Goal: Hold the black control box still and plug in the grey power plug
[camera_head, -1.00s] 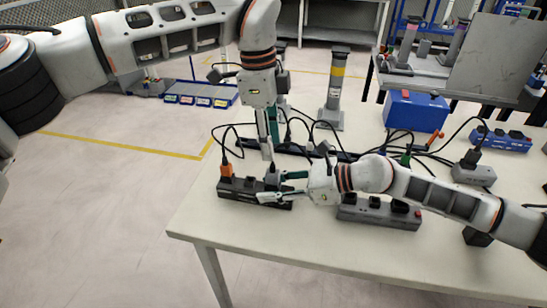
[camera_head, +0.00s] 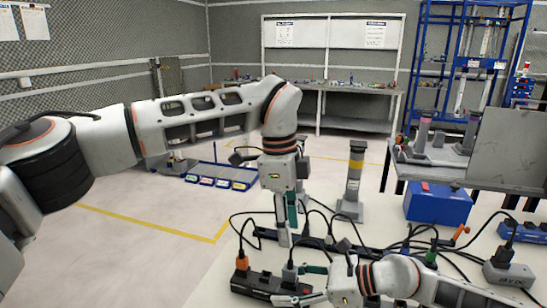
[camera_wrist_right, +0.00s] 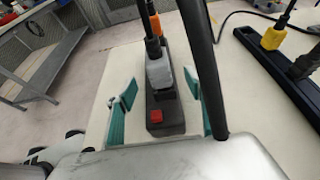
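The black control box (camera_head: 258,284) is a long socket strip lying on the table, with a red button at its near end in the right wrist view (camera_wrist_right: 165,128). The grey power plug (camera_head: 290,273) stands upright on the box and also shows in the right wrist view (camera_wrist_right: 159,75). I cannot tell how deep it sits. My right gripper (camera_wrist_right: 160,90) is open, with one teal finger on each side of the plug and box, apart from the plug.
An orange plug (camera_head: 242,262) stands on the same box. Black cables trail behind it. A second strip with a yellow-orange plug (camera_wrist_right: 274,38) lies to the right in the wrist view. A blue box (camera_head: 437,203) stands farther back.

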